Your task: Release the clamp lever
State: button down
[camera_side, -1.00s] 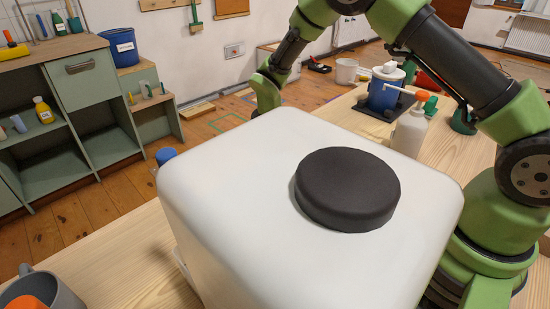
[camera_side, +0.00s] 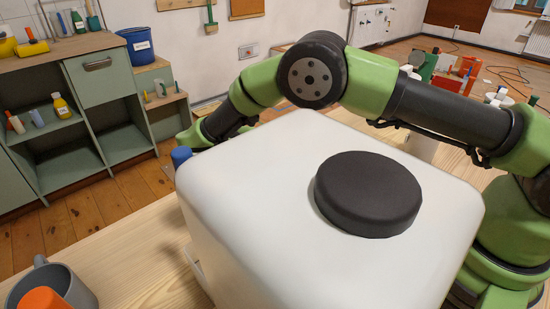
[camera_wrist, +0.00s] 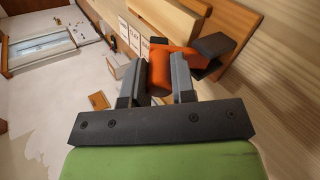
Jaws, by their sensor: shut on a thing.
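In the wrist view, my gripper (camera_wrist: 160,62) has its two grey fingers closed around the orange part of a clamp lever (camera_wrist: 159,80). The orange continues up and right between and past the fingertips, beside a dark block (camera_wrist: 213,45) near the wooden board's edge. In the side view my gripper and the clamp are hidden behind the large white container. I cannot tell the lever's exact angle.
The large white container (camera_side: 260,200) with a black lid (camera_side: 367,190) fills the middle of the side view. A grey mug (camera_side: 75,285) with an orange thing stands front left. A green shelf (camera_side: 90,130) stands behind. A wooden board (camera_wrist: 225,25) lies close to the gripper.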

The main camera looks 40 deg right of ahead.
jog(key=shift+a+h, duration=0.45)
jog(key=shift+h, duration=0.45)
jog(key=c, duration=0.9)
grip_release()
jog(key=shift+c, duration=0.2)
notch_tip(320, 180, up, 10)
jog(key=shift+f, duration=0.1)
